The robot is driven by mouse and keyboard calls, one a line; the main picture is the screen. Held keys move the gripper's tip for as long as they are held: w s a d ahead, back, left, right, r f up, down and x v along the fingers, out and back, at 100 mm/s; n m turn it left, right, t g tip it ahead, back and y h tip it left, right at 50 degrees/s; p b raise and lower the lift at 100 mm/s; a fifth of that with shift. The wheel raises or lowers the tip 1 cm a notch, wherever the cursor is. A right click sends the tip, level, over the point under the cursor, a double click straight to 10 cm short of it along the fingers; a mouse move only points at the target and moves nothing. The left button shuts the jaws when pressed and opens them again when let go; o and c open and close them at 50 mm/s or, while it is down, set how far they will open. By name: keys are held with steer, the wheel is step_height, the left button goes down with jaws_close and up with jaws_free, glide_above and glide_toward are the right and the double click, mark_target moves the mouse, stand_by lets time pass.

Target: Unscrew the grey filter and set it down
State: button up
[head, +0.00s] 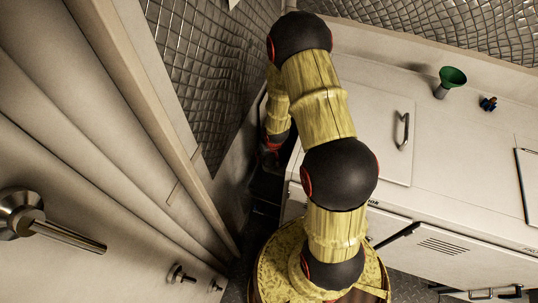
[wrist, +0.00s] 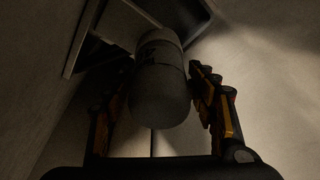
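The grey filter (wrist: 160,98), a rounded cylinder, shows in the wrist view, with its upper end at a dark recess. My gripper (wrist: 162,72) has one finger on each side of it. A thin gap seems to show between the filter and each finger, so the fingers look open around it and not closed on it. Dim light makes contact hard to judge. In the head view my arm reaches down between the wall and the white cabinet; the filter and my fingertips are hidden there.
The white cabinet (head: 455,150) with a handled lid stands right of my arm. A wall with metal knobs (head: 180,273) and a long lever (head: 60,232) is close on the left. The gap is narrow.

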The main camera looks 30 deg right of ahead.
steer(key=shift+o, duration=0.3)
steer(key=shift+w, duration=0.1)
steer(key=shift+w+d+b, duration=0.1)
steer(key=shift+d+b, duration=0.05)
steer(key=shift+b, duration=1.45)
steer(key=shift+m+h+b, duration=0.3)
steer(key=shift+m+b, duration=0.8)
steer(key=shift+b, duration=3.9)
steer(key=shift+m+b, duration=0.3)
steer(key=shift+b, duration=1.05)
steer(key=shift+s+m+h+b, duration=0.15)
steer(key=shift+m+b, duration=0.45)
steer(key=shift+b, duration=0.65)
steer(key=shift+s+m+h+b, duration=0.1)
steer(key=shift+m+h+b, duration=0.15)
steer(key=shift+m+b, duration=0.65)
steer(key=shift+d+m+g+b, duration=0.1)
steer(key=shift+m+g+b, duration=0.7)
steer(key=shift+b, duration=1.5)
steer(key=shift+s+d+m+h+b, duration=0.1)
steer(key=shift+m+h+b, duration=0.4)
steer(key=shift+m+b, duration=1)
steer(key=shift+s+m+g+b, duration=0.1)
steer(key=shift+m+g+b, duration=0.3)
steer(key=shift+m, duration=0.8)
steer(key=shift+s+d+r+m, duration=0.1)
steer(key=shift+m, duration=1)
